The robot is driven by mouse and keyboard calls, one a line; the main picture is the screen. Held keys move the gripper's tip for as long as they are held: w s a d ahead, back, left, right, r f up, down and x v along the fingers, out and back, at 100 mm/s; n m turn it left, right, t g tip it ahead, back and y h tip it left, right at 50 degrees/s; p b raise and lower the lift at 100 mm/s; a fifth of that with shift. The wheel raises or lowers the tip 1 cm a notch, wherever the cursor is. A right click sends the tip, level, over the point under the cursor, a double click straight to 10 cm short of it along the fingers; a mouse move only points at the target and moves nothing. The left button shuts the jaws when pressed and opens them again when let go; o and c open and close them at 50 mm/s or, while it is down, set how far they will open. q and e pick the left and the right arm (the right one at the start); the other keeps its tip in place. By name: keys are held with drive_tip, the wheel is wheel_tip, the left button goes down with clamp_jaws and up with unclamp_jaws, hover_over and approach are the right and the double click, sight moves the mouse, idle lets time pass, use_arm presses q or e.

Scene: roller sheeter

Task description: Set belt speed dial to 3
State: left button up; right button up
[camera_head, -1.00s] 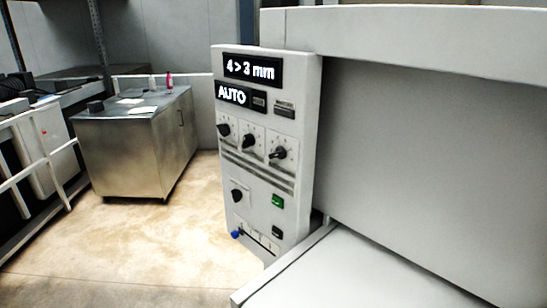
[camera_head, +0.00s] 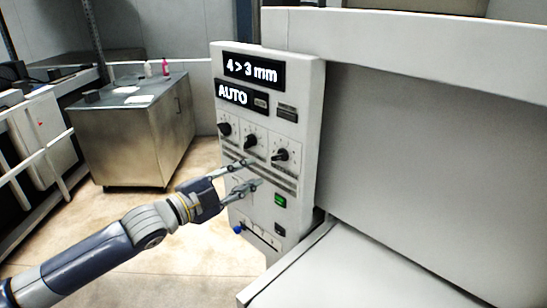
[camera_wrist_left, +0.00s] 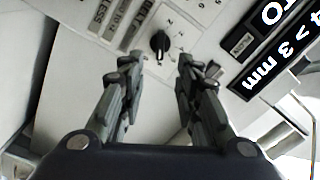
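The control panel (camera_head: 302,110) stands upright in the middle of the head view. It has a row of three black dials: left (camera_head: 224,129), middle (camera_head: 250,141) and right (camera_head: 281,154). My left gripper (camera_head: 247,175) is open and empty, below the dial row and close to the panel face. In the left wrist view, one black dial (camera_wrist_left: 160,42) shows between and beyond the open fingertips (camera_wrist_left: 156,66), apart from them. A partly readable "BELT" label is near it. I cannot tell its setting. My right gripper is not in view.
The display (camera_head: 252,70) reads "4 > 3 mm", with "AUTO" below. A green button (camera_head: 279,200), a dark switch (camera_head: 279,230) and a blue-tipped lever (camera_head: 238,229) are lower on the panel. The machine's large cover (camera_head: 430,170) is to the right. A metal cabinet (camera_head: 125,150) stands behind left.

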sight(277, 158)
use_arm(q)
drive_tip(key=p+x, duration=0.3)
drive_tip(key=x, duration=0.5)
drive_tip(key=shift+w+d, duration=0.15)
drive_tip(key=shift+w+d+p, duration=0.3)
drive_tip(key=shift+w+d, duration=0.15)
drive_tip(key=shift+d, duration=0.05)
clamp_jaws()
